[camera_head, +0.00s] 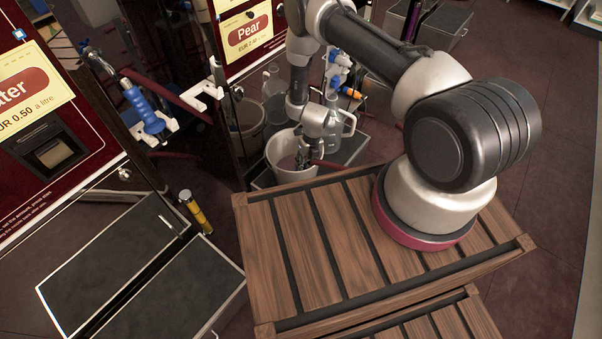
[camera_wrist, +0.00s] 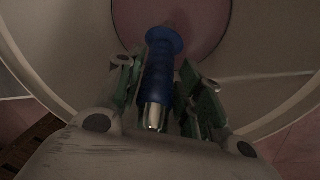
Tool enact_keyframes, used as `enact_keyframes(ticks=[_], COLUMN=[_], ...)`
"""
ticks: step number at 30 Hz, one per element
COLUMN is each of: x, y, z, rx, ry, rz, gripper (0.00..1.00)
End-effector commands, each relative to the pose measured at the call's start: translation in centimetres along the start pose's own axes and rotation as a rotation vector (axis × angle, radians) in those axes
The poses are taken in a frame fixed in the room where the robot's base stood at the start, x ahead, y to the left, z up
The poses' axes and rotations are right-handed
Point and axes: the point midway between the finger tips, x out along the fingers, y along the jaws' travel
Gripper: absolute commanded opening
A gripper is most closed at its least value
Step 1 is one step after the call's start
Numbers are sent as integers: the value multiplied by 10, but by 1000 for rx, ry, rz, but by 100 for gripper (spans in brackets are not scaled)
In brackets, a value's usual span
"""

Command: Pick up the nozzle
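The nozzle (camera_wrist: 162,80) has a blue grip with a round blue collar and a silver end. In the wrist view it lies between the two fingers of my gripper (camera_wrist: 160,85), whose green pads press close against both sides of the grip. In the head view my gripper (camera_head: 303,155) points down into the white bucket (camera_head: 283,160) beside the pump. The held nozzle is hidden there by the arm and the bucket.
A second blue nozzle (camera_head: 143,108) rests on a white holder at the left pump. Clear jugs (camera_head: 346,122) stand behind the bucket. A yellow cylinder (camera_head: 195,212) is at the left.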

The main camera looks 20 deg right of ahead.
Motion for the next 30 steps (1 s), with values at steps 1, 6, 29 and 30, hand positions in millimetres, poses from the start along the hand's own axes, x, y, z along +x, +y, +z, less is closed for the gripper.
enact_keyframes(ticks=[1, 6, 29, 30], x=[8, 17, 5, 0], y=[0, 0, 2, 2], z=[0, 0, 2, 2], rx=[-1, -1, -1, -1], ry=[0, -1, -3, -2], rz=[0, 0, 0, 0], gripper=[37, 37, 0, 0])
